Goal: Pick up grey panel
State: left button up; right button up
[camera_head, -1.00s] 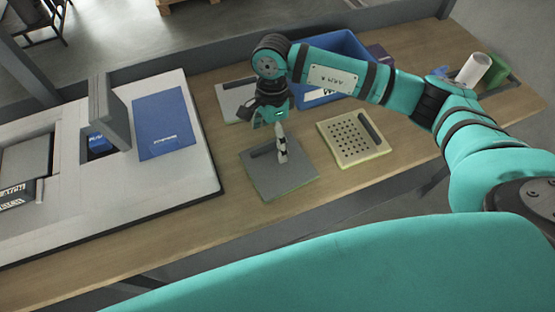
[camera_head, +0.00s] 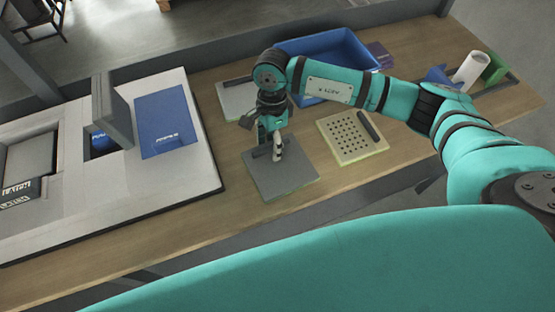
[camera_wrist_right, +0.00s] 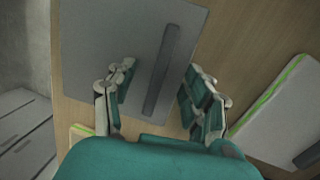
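The grey panel (camera_head: 287,181) lies flat on the wooden table, with a dark bar handle near its back edge, partly hidden by my right gripper. My right gripper (camera_head: 270,150) points down over the handle end of the panel. In the right wrist view, the grey panel (camera_wrist_right: 95,40) fills the upper left and its dark bar handle (camera_wrist_right: 163,72) runs lengthwise between the spread fingers of my right gripper (camera_wrist_right: 162,98). The fingers are open and hold nothing. Whether they touch the panel, I cannot tell. My left gripper is not in view.
A beige perforated panel (camera_head: 350,138) lies right of the grey one, and a light panel (camera_head: 236,97) behind it. A blue bin (camera_head: 345,48) stands at the back. A large pale fixture with a blue plate (camera_head: 165,120) is at left.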

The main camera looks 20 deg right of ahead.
jog(key=shift+s+f, duration=0.15)
grip_shut()
